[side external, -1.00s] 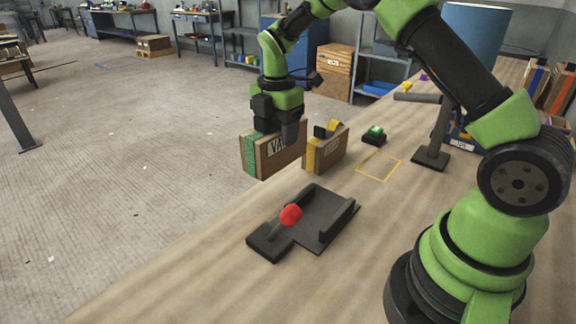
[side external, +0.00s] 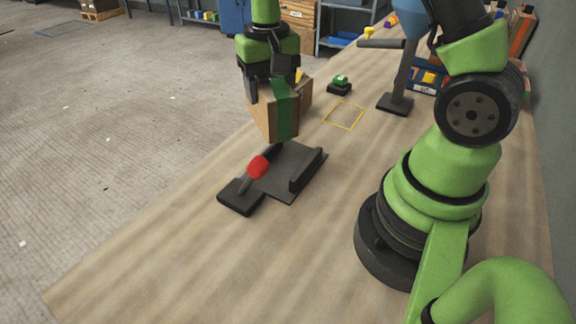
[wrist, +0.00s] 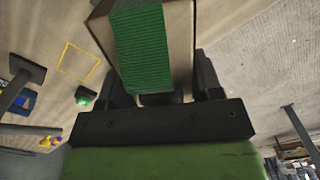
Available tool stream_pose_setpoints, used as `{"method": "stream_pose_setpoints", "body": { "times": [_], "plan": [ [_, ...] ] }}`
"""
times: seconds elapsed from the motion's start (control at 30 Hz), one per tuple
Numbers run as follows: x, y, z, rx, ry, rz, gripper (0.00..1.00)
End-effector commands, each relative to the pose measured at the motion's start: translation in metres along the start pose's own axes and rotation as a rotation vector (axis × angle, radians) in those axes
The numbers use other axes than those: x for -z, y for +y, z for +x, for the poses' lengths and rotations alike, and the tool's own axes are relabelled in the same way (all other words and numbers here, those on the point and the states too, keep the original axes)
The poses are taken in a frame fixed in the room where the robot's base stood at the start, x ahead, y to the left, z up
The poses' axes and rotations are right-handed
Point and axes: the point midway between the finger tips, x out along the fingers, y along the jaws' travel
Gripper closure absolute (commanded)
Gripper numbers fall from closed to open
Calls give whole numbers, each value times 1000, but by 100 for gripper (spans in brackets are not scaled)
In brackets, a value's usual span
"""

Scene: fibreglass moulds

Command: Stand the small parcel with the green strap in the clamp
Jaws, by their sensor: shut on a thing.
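My gripper (side external: 272,88) is shut on a small brown cardboard parcel (side external: 263,115) with a green strap (side external: 283,110). The parcel hangs above the far end of the clamp, apart from it as far as I can tell. The clamp (side external: 290,183) is a dark plate with a raised rail on its right and a lever with a red knob (side external: 258,166) at its near left. In the wrist view my gripper (wrist: 160,88) has a finger on each side of the parcel (wrist: 180,45), with the green strap (wrist: 140,45) facing the camera. The clamp is not visible there.
Another brown parcel (side external: 305,87) stands mostly hidden behind the held one. A green button on a black base (side external: 340,85) and a yellow outlined square (side external: 344,115) lie beyond the clamp. A dark post stand (side external: 395,103) is at the back right. The near bench is clear.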

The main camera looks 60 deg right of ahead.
Motion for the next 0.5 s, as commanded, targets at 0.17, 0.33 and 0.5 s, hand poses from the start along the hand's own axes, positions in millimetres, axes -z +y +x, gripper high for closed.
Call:
{"method": "stream_pose_setpoints", "body": {
  "times": [0.17, 0.33, 0.5],
  "plan": [
    [-16, 9, -1, 1, 0, 416, 71],
    [-29, 15, -1, 2, 0, 736, 71],
    [-36, 18, -1, 2, 0, 918, 71]
  ]
}}
